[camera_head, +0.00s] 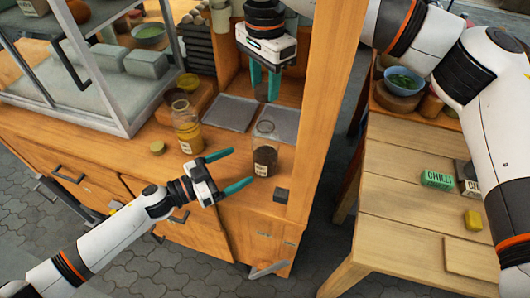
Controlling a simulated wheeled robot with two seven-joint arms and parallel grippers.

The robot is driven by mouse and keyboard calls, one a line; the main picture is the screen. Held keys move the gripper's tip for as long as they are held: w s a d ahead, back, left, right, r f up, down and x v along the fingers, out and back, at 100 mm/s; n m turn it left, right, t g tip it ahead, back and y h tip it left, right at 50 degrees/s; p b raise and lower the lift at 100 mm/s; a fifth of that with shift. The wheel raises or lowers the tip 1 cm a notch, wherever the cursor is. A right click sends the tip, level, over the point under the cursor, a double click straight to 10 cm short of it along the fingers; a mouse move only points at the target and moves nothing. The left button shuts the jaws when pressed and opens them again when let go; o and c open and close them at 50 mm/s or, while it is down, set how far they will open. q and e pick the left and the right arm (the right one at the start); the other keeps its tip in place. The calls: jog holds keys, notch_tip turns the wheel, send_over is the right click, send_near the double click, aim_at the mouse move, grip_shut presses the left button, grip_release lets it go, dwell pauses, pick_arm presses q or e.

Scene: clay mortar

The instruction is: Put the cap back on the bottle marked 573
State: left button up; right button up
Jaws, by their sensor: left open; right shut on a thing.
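A clear glass bottle (265,150) with a dark filling and a pale label stands upright on the wooden counter. A second jar (187,130) with yellow contents and a label stands to its left. The label numbers are too small to read. A small olive-yellow cap (157,147) lies on the counter left of the yellow jar. My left gripper (242,166) is open, its teal fingers pointing at the clear bottle from the left. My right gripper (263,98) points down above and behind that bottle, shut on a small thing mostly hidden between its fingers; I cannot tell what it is.
A glass display case (110,100) stands at the left, and a wooden post (325,110) rises at the right.

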aim_at(265, 153)
pick_arm(q)
jog(key=x, duration=0.9)
jog(key=shift+w+d, duration=0.15)
jog(key=shift+d, duration=0.05)
jog(key=c, duration=1.5)
jog(key=shift+o, duration=0.2)
pick_arm(e)
jog(key=shift+f, duration=2.5)
jog(key=shift+f, duration=0.85)
jog(key=shift+f, duration=0.6)
